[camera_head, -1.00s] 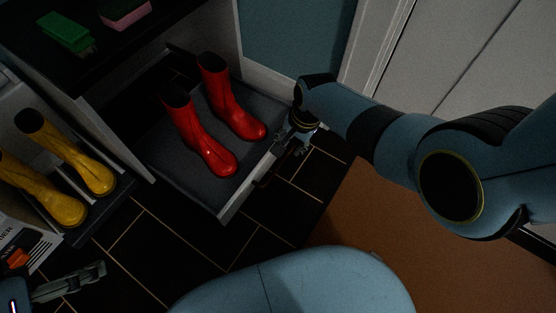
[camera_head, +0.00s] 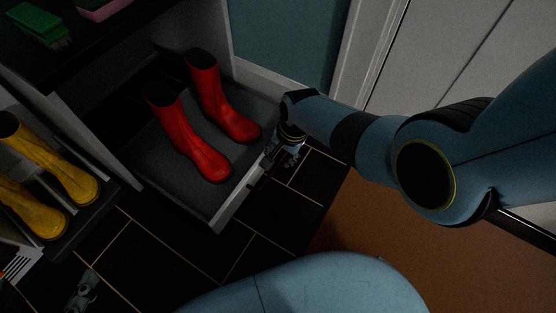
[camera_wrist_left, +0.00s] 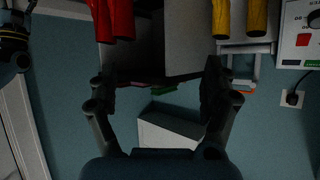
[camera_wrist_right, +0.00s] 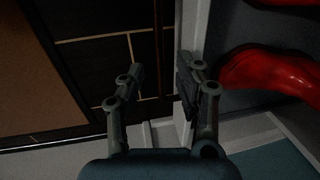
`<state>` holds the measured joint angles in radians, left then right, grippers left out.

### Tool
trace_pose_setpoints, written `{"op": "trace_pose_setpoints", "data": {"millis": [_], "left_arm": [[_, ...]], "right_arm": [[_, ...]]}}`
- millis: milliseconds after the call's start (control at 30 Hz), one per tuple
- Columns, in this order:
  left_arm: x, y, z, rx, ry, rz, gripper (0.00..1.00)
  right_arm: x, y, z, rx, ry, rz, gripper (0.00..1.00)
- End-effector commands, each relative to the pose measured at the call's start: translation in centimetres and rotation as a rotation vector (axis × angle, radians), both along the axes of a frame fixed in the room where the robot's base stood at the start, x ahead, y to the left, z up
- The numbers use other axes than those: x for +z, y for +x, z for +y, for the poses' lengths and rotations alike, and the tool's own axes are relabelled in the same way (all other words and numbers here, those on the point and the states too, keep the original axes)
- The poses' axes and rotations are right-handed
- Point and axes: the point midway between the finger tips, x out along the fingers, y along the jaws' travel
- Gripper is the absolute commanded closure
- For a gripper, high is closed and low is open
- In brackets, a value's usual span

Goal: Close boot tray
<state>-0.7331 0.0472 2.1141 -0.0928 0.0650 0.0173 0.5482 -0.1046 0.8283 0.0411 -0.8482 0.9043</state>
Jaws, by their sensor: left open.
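The boot tray (camera_head: 229,205) is pulled out of the low cabinet, with a grey floor and a pale front wall. A pair of red boots (camera_head: 205,158) stands upright in it; one shows in the right wrist view (camera_wrist_right: 275,70). My right gripper (camera_head: 275,165) is at the tray's front. In the right wrist view, its fingers (camera_wrist_right: 160,80) are apart beside the pale front wall (camera_wrist_right: 193,30), with a dark bar between them; contact is unclear. My left gripper (camera_head: 82,292) is low at the left, away from the tray; its fingers (camera_wrist_left: 160,85) are open and empty.
A pale door (camera_head: 440,50) is behind my right arm. Black tiles (camera_head: 170,260) and a brown mat (camera_head: 350,220) cover the floor.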

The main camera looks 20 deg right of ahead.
Motion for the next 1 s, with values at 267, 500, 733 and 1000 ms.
{"op": "trace_pose_setpoints", "data": {"millis": [267, 500, 733, 1000], "left_arm": [[4.2, 4.0, -0.7, -0.022, -0.001, -0.231, 0.17], [8.8, 7.1, -1.2, -0.043, -0.001, -0.435, 0.17], [12.0, 8.5, -1.6, -0.058, -0.001, -0.566, 0.17], [13.0, 8.9, -1.7, -0.062, -0.001, -0.605, 0.17]], "right_arm": [[-1.4, 0.1, 0.2, 0.0, 0.0, 0.001, 0.66], [-2.4, 0.3, 0.3, 0.0, 0.0, 0.001, 0.66], [-2.9, 0.4, 0.3, 0.0, 0.0, 0.001, 0.66], [-2.9, 0.4, 0.3, 0.0, 0.0, 0.0, 0.66]]}}
